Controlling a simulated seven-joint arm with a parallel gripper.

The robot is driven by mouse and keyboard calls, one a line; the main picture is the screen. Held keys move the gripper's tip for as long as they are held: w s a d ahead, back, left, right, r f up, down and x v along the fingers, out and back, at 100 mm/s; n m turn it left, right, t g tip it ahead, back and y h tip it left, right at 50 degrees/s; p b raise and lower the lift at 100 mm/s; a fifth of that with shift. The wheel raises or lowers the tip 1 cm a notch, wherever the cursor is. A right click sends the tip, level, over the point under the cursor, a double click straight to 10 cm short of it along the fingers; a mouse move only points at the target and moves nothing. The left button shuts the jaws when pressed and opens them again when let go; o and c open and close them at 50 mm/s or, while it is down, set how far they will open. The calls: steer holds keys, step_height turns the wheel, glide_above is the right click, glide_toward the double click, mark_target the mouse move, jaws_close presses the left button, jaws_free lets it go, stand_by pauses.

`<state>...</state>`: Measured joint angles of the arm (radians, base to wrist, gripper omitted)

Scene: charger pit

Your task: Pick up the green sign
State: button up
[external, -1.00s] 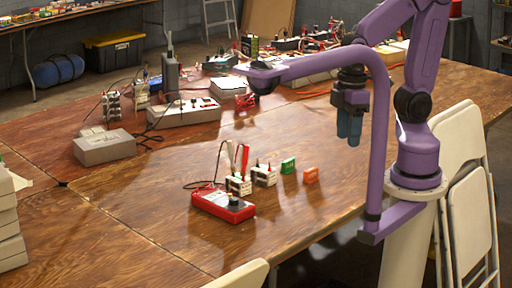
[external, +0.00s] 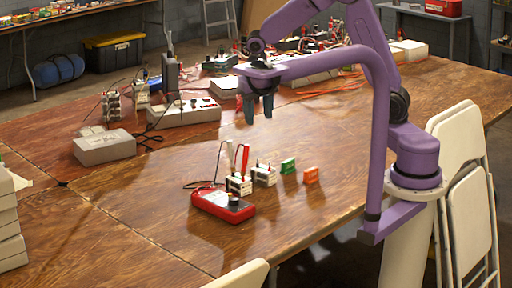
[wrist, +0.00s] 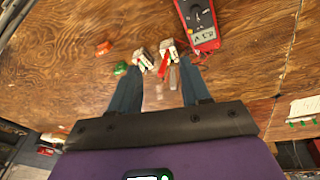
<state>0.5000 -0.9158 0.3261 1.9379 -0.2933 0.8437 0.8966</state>
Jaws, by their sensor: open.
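The green sign (external: 288,166) is a small upright block on the wooden table, between a white terminal block and an orange sign. It also shows in the wrist view (wrist: 121,69), just left of the left finger. My gripper (external: 258,108) is in the air above the table, behind and left of the green sign, with fingers pointing down. In the wrist view my gripper (wrist: 158,92) has its two blue fingers apart with nothing held between them.
The orange sign (external: 311,176) stands right of the green one. White terminal blocks (external: 264,175) with leads and a red multimeter (external: 223,205) are to the left. A white power strip (external: 184,112) and cables lie farther back. The front right of the table (external: 290,225) is clear.

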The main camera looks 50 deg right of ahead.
steer(key=w+d+f+m+h, duration=0.1)
steer(key=w+d+f+m, duration=0.4)
steer(key=w+d, duration=0.4)
steer(key=m+g+h, duration=0.1)
steer(key=m, duration=0.7)
glide_toward(288, 160)
steer(key=x, duration=1)
jaws_close()
